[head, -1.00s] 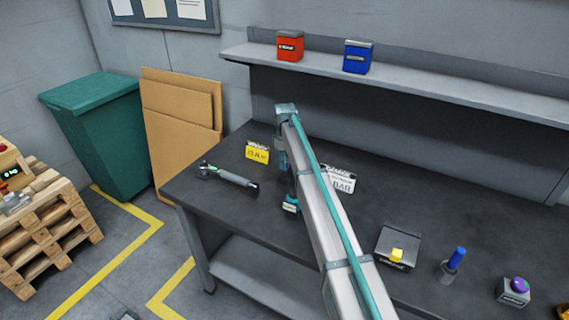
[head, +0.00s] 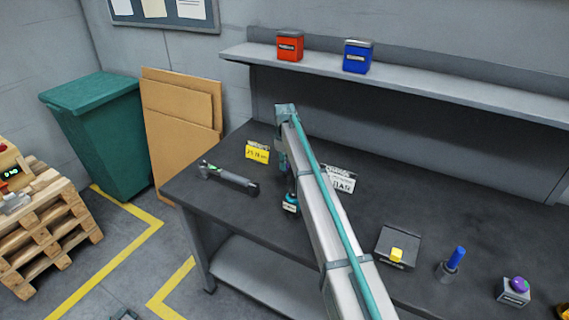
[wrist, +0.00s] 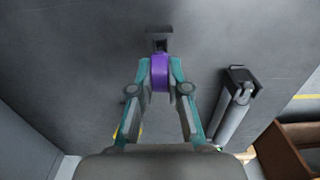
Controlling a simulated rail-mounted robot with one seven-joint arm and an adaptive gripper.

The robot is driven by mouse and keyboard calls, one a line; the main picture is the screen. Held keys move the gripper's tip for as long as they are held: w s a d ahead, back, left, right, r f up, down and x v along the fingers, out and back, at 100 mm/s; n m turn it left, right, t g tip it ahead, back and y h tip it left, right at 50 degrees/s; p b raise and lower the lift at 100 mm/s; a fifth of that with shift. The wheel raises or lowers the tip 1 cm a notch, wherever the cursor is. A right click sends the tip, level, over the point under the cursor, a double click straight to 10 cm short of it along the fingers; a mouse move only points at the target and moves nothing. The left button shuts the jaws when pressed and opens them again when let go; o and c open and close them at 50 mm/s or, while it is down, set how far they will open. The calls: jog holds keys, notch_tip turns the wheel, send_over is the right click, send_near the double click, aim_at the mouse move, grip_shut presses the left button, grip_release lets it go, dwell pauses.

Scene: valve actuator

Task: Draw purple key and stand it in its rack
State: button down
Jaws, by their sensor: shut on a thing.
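In the wrist view, my gripper (wrist: 159,75) is shut on a purple key (wrist: 159,72), its purple part between the fingertips. A small dark block (wrist: 159,42) shows just beyond the key; I cannot tell whether it is the key's rack or whether they touch. In the head view, my gripper (head: 291,196) is low over the bench, right of the black-handled tool, and my arm hides part of it. A small piece with a white label (head: 290,208) shows under the fingers. The purple key cannot be made out there.
The black-handled tool (head: 228,178) lies left of my gripper. A yellow sign (head: 257,152) and white sign (head: 341,180) stand behind.

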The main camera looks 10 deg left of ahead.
jog(key=shift+f+b, duration=0.5)
jog(key=shift+f, duration=1)
jog(key=c, duration=1.1)
grip_release()
jog(key=shift+o, duration=0.2)
jog(key=shift+r, duration=0.1)
notch_tip(320, 180, up, 12)
jog(key=shift+f, duration=0.1)
